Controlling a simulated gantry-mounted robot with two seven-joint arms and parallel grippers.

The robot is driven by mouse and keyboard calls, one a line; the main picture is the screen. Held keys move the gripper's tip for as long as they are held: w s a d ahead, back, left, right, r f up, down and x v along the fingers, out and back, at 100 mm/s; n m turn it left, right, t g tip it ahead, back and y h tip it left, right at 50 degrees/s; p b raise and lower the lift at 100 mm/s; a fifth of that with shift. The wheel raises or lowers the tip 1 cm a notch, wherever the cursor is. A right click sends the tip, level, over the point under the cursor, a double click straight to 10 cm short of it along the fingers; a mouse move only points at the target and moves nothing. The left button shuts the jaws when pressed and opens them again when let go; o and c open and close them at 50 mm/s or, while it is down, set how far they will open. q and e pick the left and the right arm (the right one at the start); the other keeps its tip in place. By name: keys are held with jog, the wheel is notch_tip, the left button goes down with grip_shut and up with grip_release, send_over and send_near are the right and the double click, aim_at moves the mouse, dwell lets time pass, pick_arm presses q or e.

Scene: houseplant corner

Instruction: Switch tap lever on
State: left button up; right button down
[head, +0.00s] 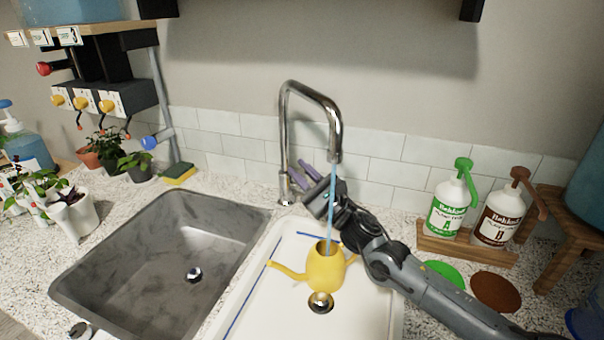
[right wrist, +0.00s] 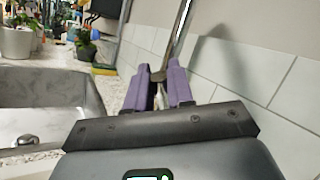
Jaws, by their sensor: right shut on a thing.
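The chrome tap (head: 285,130) stands behind the two basins, its spout bent over the white basin. A thin blue stream of water (head: 329,205) runs from the spout down to the yellow watering can (head: 324,268), which stands upright in the white basin. My right gripper (head: 298,173) has purple fingers at the tap's lower body. In the right wrist view the purple fingers (right wrist: 160,82) are shut on the tap lever (right wrist: 157,75), a small metal piece between their tips. The lever is mostly hidden in the head view. My left gripper is not in view.
A grey basin (head: 120,230) lies left of the white basin (head: 257,310). Pump bottles A (head: 446,210) and H (head: 501,217) stand on a wooden tray at right. Potted plants and a sponge (head: 178,173) are at left. The tiled wall is close behind the tap.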

jog(key=c, duration=1.2)
grip_release()
jog(key=shift+o, duration=0.2)
jog(key=shift+r, duration=0.1)
jog(key=shift+r, duration=0.25)
notch_tip(320, 180, up, 4)
jog(key=shift+f+p, duration=0.1)
jog(key=shift+p, duration=1.1)
jog(key=s+d+r+p, duration=0.4)
jog(key=s+d+r, duration=0.2)
jog(key=d, duration=0.3)
jog(key=shift+s+d+r, duration=0.2)
jog(key=shift+d+r, duration=0.05)
jog(key=shift+d, duration=0.1)
